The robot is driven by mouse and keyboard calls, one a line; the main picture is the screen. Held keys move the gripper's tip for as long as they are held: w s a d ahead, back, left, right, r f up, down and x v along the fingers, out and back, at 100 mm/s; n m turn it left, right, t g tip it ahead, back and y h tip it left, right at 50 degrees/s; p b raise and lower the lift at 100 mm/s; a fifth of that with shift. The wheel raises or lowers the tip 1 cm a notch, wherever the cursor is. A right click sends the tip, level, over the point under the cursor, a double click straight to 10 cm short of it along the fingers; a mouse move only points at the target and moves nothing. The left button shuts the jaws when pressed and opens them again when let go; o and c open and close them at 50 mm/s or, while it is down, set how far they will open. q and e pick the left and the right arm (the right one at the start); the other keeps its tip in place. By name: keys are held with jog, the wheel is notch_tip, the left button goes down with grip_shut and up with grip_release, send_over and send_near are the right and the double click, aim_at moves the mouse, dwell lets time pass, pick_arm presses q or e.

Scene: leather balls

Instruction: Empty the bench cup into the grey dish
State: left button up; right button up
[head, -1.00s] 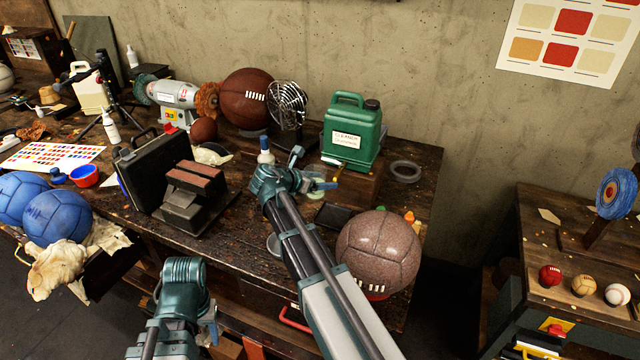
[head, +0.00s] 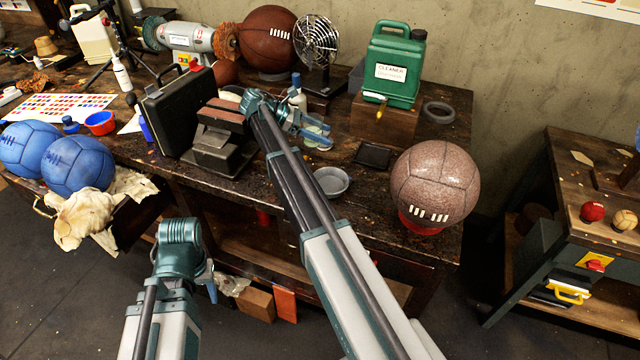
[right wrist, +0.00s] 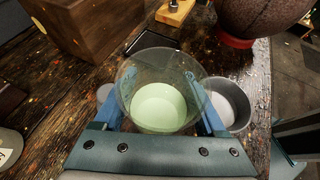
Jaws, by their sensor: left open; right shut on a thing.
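The bench cup (right wrist: 163,92) is clear and holds a pale green content. My right gripper (head: 316,131) is shut on the cup, with a blue finger on each side of it. The cup looks roughly upright and also shows in the head view (head: 318,138). The grey dish (head: 332,182) stands on the bench, nearer the front edge than the cup. In the right wrist view the dish (right wrist: 238,106) is just right of the cup, partly behind a finger, and its visible inside looks empty. My left gripper (head: 210,282) is open and low in front of the bench, partly hidden by its own arm.
A brown ball (head: 435,185) on a red ring stands right of the dish. A black tray (head: 373,155) lies behind the dish. A green cleaner jug (head: 393,65) stands on a wooden block (head: 385,118). A white bottle (head: 297,95) stands close behind the right gripper.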

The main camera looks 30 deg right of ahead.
dwell(0.3)
jog(key=shift+s+f+m+t+b, duration=0.2)
jog(key=shift+s+f+t+b, duration=0.1)
jog(key=shift+f, duration=0.25)
jog(key=shift+s+f+m+t+b, duration=0.2)
jog(key=shift+f+b, duration=0.1)
jog(key=shift+f, duration=0.2)
jog(key=f+b, duration=0.1)
jog(key=s+f+m+t+b, duration=0.1)
jog(key=f, duration=0.1)
jog(key=shift+a+f+t+b, duration=0.1)
jog(key=shift+f+t+b, duration=0.2)
jog(key=shift+s+r, duration=0.1)
jog(key=shift+s, duration=0.1)
jog(key=shift+s+r+m+t+p, duration=0.1)
jog(key=shift+r+m+t+p, duration=0.2)
jog(key=shift+r+p, duration=0.35)
jog(key=shift+s+a+r+m+t+p, duration=0.1)
jog(key=shift+s+r+m+t+p, duration=0.75)
jog(key=shift+p, duration=0.3)
jog(key=shift+w+f, duration=0.2)
jog(key=shift+s+t, duration=0.15)
jog(key=shift+t, duration=0.1)
jog(key=shift+m+t+b, duration=0.3)
jog(key=shift+m+t, duration=0.05)
jog(key=shift+t, duration=0.05)
